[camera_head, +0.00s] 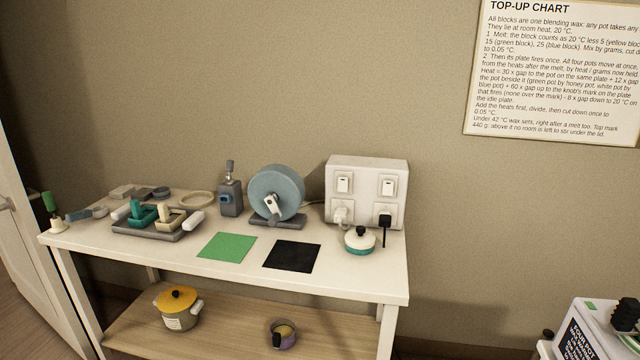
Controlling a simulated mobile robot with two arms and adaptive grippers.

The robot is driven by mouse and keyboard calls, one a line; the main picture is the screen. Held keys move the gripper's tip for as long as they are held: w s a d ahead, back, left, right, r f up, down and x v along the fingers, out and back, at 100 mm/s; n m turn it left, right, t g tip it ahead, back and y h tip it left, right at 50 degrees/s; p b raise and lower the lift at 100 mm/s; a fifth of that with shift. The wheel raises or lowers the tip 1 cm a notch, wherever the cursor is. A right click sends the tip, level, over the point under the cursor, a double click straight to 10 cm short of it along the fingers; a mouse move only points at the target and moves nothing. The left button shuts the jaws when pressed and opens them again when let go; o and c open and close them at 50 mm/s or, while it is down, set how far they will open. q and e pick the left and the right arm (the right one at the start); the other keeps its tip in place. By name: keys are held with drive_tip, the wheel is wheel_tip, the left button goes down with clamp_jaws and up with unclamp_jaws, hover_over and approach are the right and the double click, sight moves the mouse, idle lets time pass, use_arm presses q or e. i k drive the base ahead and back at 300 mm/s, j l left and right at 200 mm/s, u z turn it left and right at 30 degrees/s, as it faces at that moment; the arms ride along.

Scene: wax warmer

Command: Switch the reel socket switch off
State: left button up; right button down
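A white socket box (366,168) stands at the back right of the table. It has two rocker switches, a left switch (344,183) and a right switch (388,187). A white plug (341,214) sits in the socket under the left switch, and a black plug (384,221) sits under the right one. A blue-grey reel (277,187) on a dark base stands left of the box, and a cord shows between reel and box. I cannot tell which plug is the reel's, nor the position of either switch. Neither of my grippers is in view.
A white pot with a teal band (359,240) stands in front of the box. Green (227,247) and black (292,256) mats lie on the white table (345,279). A tool tray (158,230) is at left. A yellow-lidded pot (178,308) is on the lower shelf.

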sight(342, 181)
drive_tip(key=i, duration=0.9)
drive_tip(key=i+l, duration=0.1)
drive_tip(key=l, duration=0.2)
drive_tip(key=i+l, duration=0.1)
drive_tip(key=l, duration=0.2)
drive_tip(key=i+l+u, duration=0.1)
drive_tip(key=l, duration=0.15)
